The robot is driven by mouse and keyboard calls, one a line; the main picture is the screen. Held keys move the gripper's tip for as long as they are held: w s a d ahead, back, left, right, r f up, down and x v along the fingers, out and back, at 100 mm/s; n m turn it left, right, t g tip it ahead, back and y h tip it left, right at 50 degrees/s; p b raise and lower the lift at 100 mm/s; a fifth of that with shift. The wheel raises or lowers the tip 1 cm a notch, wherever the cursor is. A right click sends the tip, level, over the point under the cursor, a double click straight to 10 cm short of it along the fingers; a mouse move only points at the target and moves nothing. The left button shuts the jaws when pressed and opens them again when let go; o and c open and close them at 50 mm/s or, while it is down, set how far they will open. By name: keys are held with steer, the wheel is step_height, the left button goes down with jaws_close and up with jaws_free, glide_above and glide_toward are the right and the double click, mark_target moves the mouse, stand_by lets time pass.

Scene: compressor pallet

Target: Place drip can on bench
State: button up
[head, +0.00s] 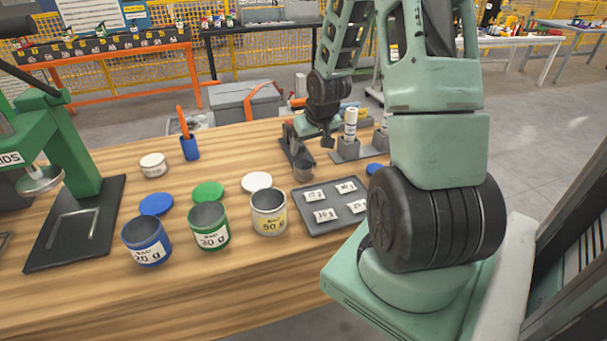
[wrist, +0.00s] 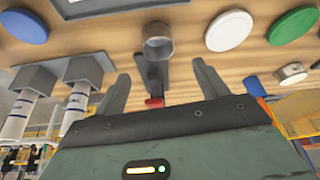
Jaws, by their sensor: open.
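A small grey metal cup, which looks like the drip can (head: 303,171), stands on the wooden bench (head: 245,295) beside the tray's far left corner. My gripper (wrist: 160,68) is open, one finger on each side of that dark piece in the picture, with nothing held. In the head view my gripper (head: 324,139) hangs over the far part of the bench, past the cup; its fingertips are partly hard to make out.
A dark tray (head: 340,222) with labelled squares lies right of the cup. Blue (head: 147,243), green (head: 209,228) and cream (head: 268,213) open cans stand at the front, lids behind them. White-topped bottles (head: 350,125) stand at right. A green press (head: 60,150) is at left.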

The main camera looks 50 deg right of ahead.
glide_toward(304, 166)
steer(key=f, duration=0.1)
steer(key=a+f, duration=0.1)
steer(key=f, duration=0.1)
steer(key=shift+w+a, duration=0.2)
steer(key=shift+a, duration=0.1)
steer(key=shift+p+x, duration=0.7)
steer(key=shift+x, duration=1.85)
steer(key=shift+s+d, duration=0.15)
steer(key=c, duration=1.1)
steer(key=shift+c, duration=0.2)
steer(key=shift+r, duration=0.15)
step_height(304, 166, up, 18)
steer(key=shift+b, duration=0.3)
